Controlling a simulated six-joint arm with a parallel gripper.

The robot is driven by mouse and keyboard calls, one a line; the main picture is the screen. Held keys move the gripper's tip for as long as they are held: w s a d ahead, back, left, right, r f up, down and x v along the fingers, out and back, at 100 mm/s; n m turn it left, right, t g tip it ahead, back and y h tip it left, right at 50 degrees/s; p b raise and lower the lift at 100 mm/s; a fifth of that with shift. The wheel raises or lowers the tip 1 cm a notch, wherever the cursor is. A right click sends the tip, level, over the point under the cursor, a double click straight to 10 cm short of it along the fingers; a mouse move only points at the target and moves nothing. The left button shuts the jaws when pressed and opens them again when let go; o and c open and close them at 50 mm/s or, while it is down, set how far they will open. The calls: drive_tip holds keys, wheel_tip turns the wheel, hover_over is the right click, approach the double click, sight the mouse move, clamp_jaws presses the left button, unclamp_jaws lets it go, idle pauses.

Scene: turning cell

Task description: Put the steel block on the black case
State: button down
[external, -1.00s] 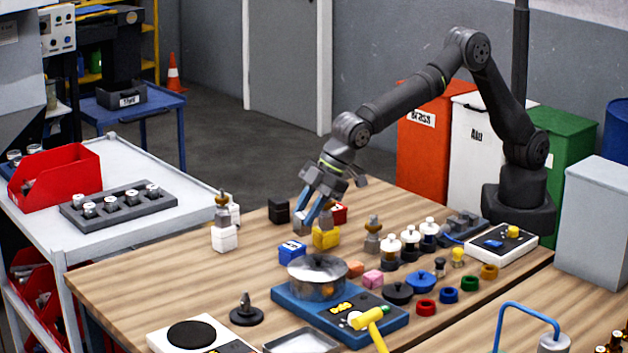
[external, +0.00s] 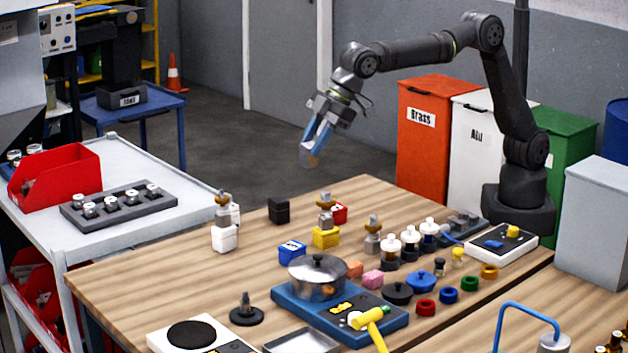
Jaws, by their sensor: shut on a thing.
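My gripper (external: 312,148) is raised well above the far part of the wooden table, with its blue fingers pointing down. It is shut on a small grey-brown block, which looks to be the steel block (external: 308,158); the fingers partly hide it. The black case (external: 279,210) is a small dark cube near the table's far left edge. It stands below and a little left of my gripper, and nothing shows on its top.
A yellow case (external: 326,238) and a white case (external: 223,239) each carry a metal piece with a brass top. A blue case (external: 292,252) and a red case (external: 339,212) stand nearby. A lidded pot (external: 318,277) is nearer the front. The air around my gripper is clear.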

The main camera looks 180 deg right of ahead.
drive_tip(key=s+d+m, duration=0.2)
drive_tip(key=s+d, duration=0.2)
drive_tip(key=s, duration=1.1)
drive_tip(key=s+d+m, duration=0.2)
drive_tip(key=s+d, duration=0.2)
drive_tip(key=s, duration=1.1)
hover_over(282, 199)
drive_tip(key=shift+g, duration=0.4)
wheel_tip(282, 199, down, 12)
drive_tip(key=shift+f, duration=1.95)
